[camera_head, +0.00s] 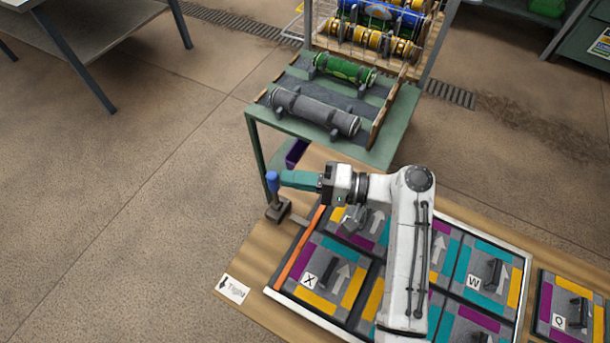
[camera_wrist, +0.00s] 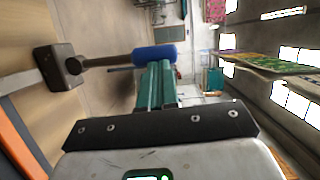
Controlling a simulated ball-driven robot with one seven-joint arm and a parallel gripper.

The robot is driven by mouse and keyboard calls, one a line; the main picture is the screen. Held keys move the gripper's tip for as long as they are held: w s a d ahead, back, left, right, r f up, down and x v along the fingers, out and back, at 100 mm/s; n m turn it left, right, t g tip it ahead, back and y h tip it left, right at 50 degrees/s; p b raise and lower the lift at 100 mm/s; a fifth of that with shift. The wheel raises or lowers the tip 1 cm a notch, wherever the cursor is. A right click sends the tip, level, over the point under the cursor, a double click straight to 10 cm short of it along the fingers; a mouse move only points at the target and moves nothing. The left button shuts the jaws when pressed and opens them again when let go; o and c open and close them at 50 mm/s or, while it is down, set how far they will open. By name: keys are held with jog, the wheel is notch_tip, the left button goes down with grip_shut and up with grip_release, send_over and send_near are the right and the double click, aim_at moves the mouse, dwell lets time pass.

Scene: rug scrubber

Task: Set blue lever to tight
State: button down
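The lever has a blue grip (camera_head: 272,181) on a dark base (camera_head: 278,209) at the table's left corner, and it stands nearly upright. In the wrist view the blue grip (camera_wrist: 153,58) lies across the tips of my gripper's teal fingers. My gripper (camera_head: 284,179) points left at the grip, at about its height. The two fingers (camera_wrist: 157,72) lie close together and look shut, with nothing seen between them. The tips are right beside the grip; I cannot tell if they touch it. A white label reading "Tight" (camera_head: 234,288) with an arrow lies left of the board.
A framed board (camera_head: 298,262) of coloured panels covers much of the wooden table (camera_head: 256,274). A green cart (camera_head: 388,145) with a grey roller (camera_head: 315,111) and a green roller (camera_head: 344,69) stands behind. The floor left of the table is clear.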

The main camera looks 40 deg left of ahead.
jog(key=s+d+n+t+h, duration=0.1)
jog(key=s+n, duration=0.5)
jog(key=shift+s+d+f+t, duration=0.15)
jog(key=shift+s+f+t, duration=0.1)
jog(key=shift+t, duration=0.15)
dwell(0.5)
